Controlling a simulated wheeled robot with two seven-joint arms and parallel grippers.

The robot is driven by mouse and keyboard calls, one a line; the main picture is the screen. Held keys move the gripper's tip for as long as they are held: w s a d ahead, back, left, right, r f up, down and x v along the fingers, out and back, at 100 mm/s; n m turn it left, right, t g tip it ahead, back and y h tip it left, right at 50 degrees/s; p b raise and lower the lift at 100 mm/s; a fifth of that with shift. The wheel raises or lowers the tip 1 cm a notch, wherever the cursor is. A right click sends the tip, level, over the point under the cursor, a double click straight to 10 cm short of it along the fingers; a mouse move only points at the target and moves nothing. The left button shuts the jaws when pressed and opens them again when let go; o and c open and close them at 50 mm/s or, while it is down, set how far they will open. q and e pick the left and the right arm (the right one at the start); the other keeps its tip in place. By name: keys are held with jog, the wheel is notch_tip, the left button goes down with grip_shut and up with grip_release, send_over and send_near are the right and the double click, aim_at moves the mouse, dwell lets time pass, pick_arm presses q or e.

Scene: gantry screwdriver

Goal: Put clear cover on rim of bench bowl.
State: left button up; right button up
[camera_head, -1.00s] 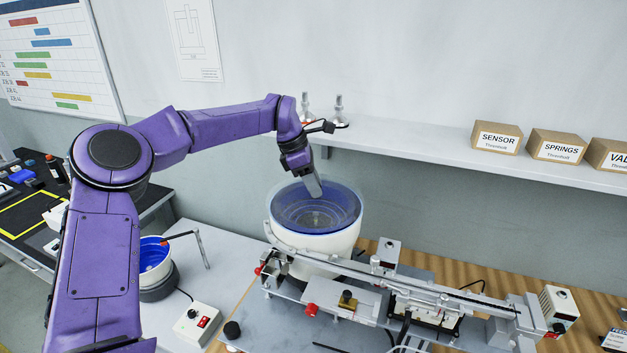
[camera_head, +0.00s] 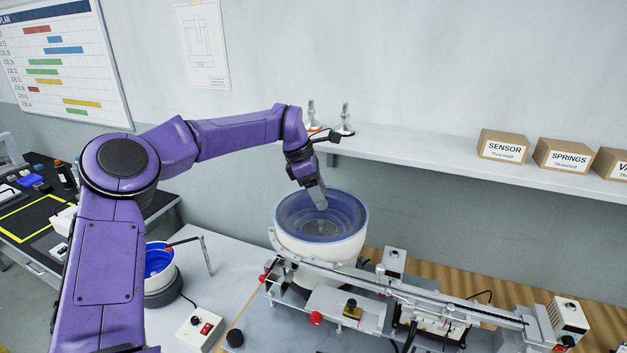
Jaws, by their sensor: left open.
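The bench bowl (camera_head: 322,256) is a white feeder bowl with a blue inside, standing behind the metal rail. The clear cover (camera_head: 350,207) shows as a see-through bluish disc over the bowl's mouth. It looks level and about in line with the rim, but I cannot tell whether it touches all round. My left gripper (camera_head: 321,204) is open and points down over the middle of the cover. Its fingertips are at or just above the cover; contact is unclear. My right gripper is out of view.
A metal rail assembly (camera_head: 440,299) runs in front of the bowl. A wall shelf (camera_head: 420,157) behind holds several cardboard boxes and two metal fittings. A smaller blue-lined bowl (camera_head: 159,262) and a switch box (camera_head: 200,329) stand at the left.

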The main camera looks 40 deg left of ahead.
pick_arm(q)
jog(key=b+v, duration=0.1)
jog(key=v, duration=1.1)
jog(key=shift+r, duration=0.4)
jog(key=shift+d+f, duration=0.1)
